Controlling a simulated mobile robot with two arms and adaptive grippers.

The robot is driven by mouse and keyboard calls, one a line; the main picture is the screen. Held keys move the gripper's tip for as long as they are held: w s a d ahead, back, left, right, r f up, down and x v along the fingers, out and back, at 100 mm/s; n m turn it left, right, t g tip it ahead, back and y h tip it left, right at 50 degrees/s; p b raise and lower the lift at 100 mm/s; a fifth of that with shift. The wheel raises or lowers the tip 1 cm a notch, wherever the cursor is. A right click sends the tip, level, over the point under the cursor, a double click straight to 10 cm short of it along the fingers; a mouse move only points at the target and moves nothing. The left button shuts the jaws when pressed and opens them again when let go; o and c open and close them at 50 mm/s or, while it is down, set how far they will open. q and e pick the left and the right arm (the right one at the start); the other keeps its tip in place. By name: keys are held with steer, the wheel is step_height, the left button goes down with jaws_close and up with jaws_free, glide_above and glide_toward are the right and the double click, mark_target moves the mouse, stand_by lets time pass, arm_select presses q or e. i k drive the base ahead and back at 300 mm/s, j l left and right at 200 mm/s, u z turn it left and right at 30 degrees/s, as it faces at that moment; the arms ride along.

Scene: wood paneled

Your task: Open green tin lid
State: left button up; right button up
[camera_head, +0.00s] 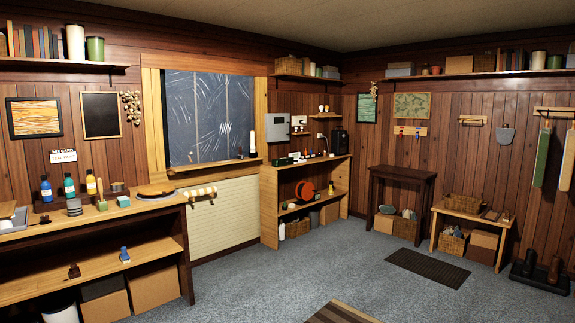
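A green cylinder (95,48), which looks like a tin, stands on the upper left wall shelf beside a taller cream cylinder. Whether it has a separate lid is too small to tell. A small teal-green object (123,201) sits on the left workbench; its shape is unclear. Another green cylinder (554,62) is on the upper right shelf. I cannot tell which of these is the green tin. Neither gripper is in view.
The left workbench (165,208) holds several bottles and an orange-topped round item (156,190). A shelf unit (268,205) and a dark table (400,175) stand along the walls. Boots (553,270) are at the right. The middle carpet (290,275) is mostly clear.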

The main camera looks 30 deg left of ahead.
mark_target(284, 162)
steer(key=i+j+u, duration=0.3)
steer(key=i+u, duration=0.15)
steer(key=i, duration=0.15)
steer(key=i+u, duration=0.4)
steer(key=i, duration=2.95)
steer(key=i+u, duration=0.1)
steer(key=i, duration=1.25)
steer(key=i+l, duration=0.15)
steer(key=i, duration=1.15)
